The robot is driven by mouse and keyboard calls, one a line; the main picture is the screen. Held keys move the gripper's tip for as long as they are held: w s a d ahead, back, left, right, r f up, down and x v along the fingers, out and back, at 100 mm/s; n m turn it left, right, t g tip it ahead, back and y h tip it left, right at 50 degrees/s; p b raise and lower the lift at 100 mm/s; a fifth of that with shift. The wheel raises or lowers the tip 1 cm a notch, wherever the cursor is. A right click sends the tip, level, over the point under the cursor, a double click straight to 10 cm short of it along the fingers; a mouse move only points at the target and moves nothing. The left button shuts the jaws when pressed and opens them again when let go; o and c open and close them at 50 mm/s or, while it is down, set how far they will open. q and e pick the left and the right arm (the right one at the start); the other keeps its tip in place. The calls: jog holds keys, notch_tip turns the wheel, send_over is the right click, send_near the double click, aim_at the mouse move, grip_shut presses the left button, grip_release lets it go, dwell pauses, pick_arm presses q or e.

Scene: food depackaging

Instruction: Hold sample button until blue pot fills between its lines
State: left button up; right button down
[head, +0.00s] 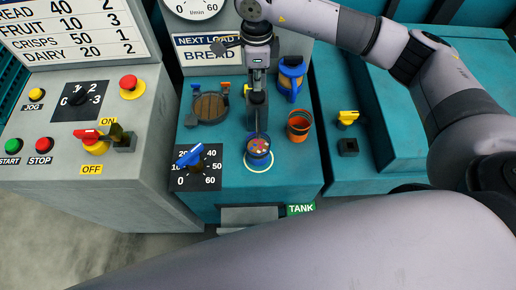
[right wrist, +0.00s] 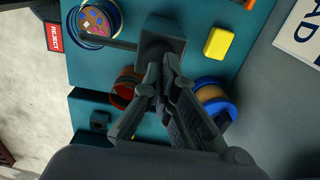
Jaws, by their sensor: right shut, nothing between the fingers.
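The blue pot (head: 258,153) stands upright inside a white ring on the teal bench, with coloured bits showing in its top. It also shows in the right wrist view (right wrist: 97,20); its lines are too small to read. A dark spout (right wrist: 160,42) reaches over towards the pot. My right gripper (head: 257,88) is shut and empty, pointing down above the dark spout housing. Its fingers (right wrist: 158,78) show in the wrist view. A yellow button (right wrist: 219,42) sits beside the housing, apart from the fingers; no label on it is readable. My left gripper is not in view.
An orange pot (head: 299,126) and a blue jug (head: 291,78) stand right of my gripper. A round wooden-looking lid (head: 209,107) and a blue dial knob (head: 190,155) are left. A control panel (head: 55,112) stands further left. My arm crosses the right side.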

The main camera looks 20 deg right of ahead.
aim_at(257, 93)
jog(key=shift+f, duration=0.15)
dwell(0.4)
jog(key=shift+f+b, duration=1.4)
jog(key=shift+b, duration=0.1)
jog(key=shift+r, duration=0.1)
jog(key=shift+r+p, duration=0.35)
jog(key=shift+r, duration=0.1)
jog(key=shift+r+p, duration=0.85)
jog(key=shift+r, duration=1.7)
